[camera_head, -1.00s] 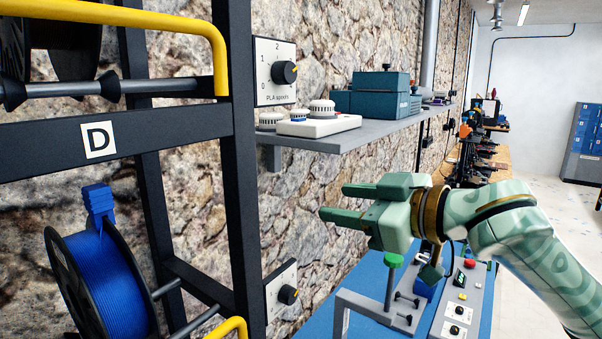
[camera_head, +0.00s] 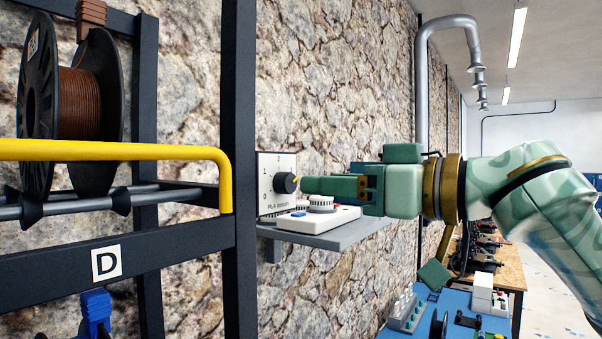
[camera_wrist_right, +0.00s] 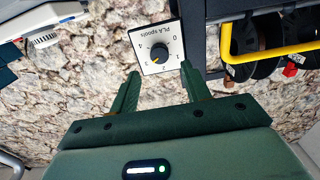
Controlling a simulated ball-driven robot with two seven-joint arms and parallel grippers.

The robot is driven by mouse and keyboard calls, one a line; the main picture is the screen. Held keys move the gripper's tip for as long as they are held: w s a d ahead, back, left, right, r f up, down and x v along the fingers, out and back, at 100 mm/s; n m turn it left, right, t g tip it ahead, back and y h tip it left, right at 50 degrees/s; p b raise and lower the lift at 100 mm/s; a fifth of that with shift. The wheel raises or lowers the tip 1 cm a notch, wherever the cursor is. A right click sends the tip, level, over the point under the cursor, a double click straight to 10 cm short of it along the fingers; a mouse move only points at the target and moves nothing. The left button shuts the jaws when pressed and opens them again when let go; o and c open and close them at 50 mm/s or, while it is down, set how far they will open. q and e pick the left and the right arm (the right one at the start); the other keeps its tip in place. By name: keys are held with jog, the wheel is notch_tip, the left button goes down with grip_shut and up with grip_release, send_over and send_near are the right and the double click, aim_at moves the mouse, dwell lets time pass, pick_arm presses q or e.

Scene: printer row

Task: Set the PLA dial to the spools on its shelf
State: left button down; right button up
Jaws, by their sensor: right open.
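The PLA spools dial plate (camera_head: 268,200) is on the stone wall beside the rack, with its black knob (camera_head: 288,183). In the right wrist view the plate (camera_wrist_right: 150,38) appears upside down; the knob's yellow mark (camera_wrist_right: 154,61) points to the lower left, seemingly near 3. My right gripper (camera_head: 305,184) is open and level with the knob; in the wrist view its fingers (camera_wrist_right: 160,72) are spread to either side of the dial, apart from the plate. A brown spool (camera_head: 85,105) hangs on the rack's upper rail. The wrist view shows dark spools (camera_wrist_right: 265,62), partly cut off. My left gripper is out of view.
A black rack post (camera_head: 238,150) and yellow bar (camera_head: 110,151) stand left of the dial. A grey wall shelf (camera_head: 330,237) with a white device (camera_head: 335,217) lies just under my right gripper. A blue bench (camera_head: 455,300) is lower right.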

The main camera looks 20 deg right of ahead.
aim_at(291, 181)
jog(key=x, duration=0.5)
jog(key=shift+w+a+p, duration=0.1)
jog(key=shift+w+p, duration=0.05)
jog(key=shift+p, duration=0.2)
jog(key=shift+c, duration=0.4)
jog(key=c, duration=0.9)
